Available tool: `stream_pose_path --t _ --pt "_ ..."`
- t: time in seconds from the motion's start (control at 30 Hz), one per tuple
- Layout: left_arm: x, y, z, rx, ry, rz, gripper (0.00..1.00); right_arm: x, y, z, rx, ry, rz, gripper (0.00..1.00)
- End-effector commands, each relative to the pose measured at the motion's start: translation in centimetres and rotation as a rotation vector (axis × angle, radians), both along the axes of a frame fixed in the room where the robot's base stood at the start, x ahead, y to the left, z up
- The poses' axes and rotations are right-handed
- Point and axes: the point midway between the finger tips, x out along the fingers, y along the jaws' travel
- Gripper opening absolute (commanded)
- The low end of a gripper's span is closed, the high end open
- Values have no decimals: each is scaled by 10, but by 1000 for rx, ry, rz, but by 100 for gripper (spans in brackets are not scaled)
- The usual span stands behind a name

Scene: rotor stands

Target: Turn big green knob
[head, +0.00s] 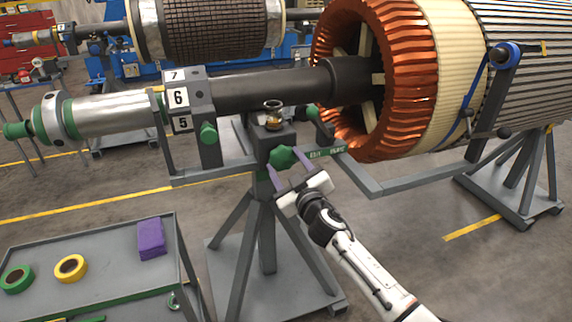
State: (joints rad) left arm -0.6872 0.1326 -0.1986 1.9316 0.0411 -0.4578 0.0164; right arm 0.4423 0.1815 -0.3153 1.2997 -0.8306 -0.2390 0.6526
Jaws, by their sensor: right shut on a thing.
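The big green knob (282,158) sits on the front of the dark block on top of the grey stand, under the rotor shaft. My right gripper (290,164) reaches up from the lower right, its two purple fingers on either side of the knob. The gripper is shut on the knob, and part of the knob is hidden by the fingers. A smaller green knob (208,133) shows to the left, below the number plates. My left gripper is not in view.
A small glass oil cup (273,112) stands on the block just above the knob. A grey cart (110,262) with green tape, yellow tape and a purple block is at lower left. The copper-wound rotor (372,75) is at right. Floor at lower right is clear.

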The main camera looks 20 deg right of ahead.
Motion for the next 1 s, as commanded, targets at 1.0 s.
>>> stream_pose_path --t 1.0 --pt "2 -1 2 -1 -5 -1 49 0 1 -3 -970 -31 1 33"
